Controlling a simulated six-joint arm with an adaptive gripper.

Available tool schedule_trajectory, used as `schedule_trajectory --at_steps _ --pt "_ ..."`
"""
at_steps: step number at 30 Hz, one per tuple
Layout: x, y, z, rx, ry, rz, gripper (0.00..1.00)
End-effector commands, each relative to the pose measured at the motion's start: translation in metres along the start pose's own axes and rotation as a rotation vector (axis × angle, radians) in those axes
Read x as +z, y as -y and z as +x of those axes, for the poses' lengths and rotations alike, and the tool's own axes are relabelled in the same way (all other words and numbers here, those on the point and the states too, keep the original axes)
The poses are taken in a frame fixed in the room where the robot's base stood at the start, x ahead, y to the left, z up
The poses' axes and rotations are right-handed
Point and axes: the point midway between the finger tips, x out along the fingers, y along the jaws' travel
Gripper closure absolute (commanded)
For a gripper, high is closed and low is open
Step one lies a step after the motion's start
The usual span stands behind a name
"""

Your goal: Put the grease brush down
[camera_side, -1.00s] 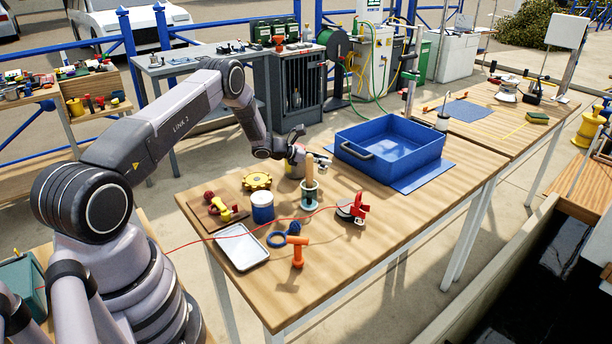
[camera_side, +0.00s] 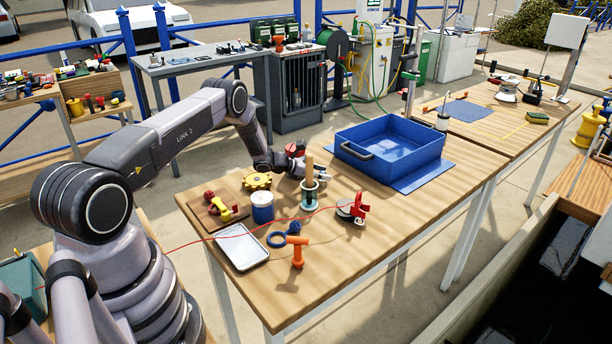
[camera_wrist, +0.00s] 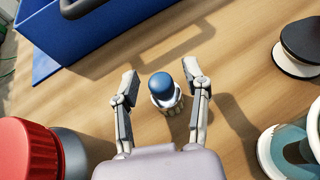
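A brown wooden handle (camera_side: 309,163), which may be the grease brush, stands upright in a teal jar (camera_side: 310,196) on the wooden table. The jar shows at the lower right of the wrist view (camera_wrist: 268,150). My gripper (camera_side: 318,172) is low over the table behind the jar, partly hidden by the handle. In the wrist view my gripper (camera_wrist: 164,86) is open. A small blue-topped piece with a pale metallic collar (camera_wrist: 164,88) stands between its fingers, with a gap on each side. I cannot tell what that piece is.
A red-lidded can (camera_wrist: 28,148) is close on the left in the wrist view. The blue bin (camera_side: 395,150) stands beyond.

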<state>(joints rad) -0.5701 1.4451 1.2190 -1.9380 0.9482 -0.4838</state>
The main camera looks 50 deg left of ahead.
Motion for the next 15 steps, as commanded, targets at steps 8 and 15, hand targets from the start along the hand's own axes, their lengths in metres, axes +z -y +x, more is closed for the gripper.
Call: schedule_trajectory --at_steps 8,15 --pt "0.003 0.0 -0.001 0.0 0.001 0.001 0.53" --pt "0.003 -0.001 -0.039 0.003 0.0 -0.003 0.53"
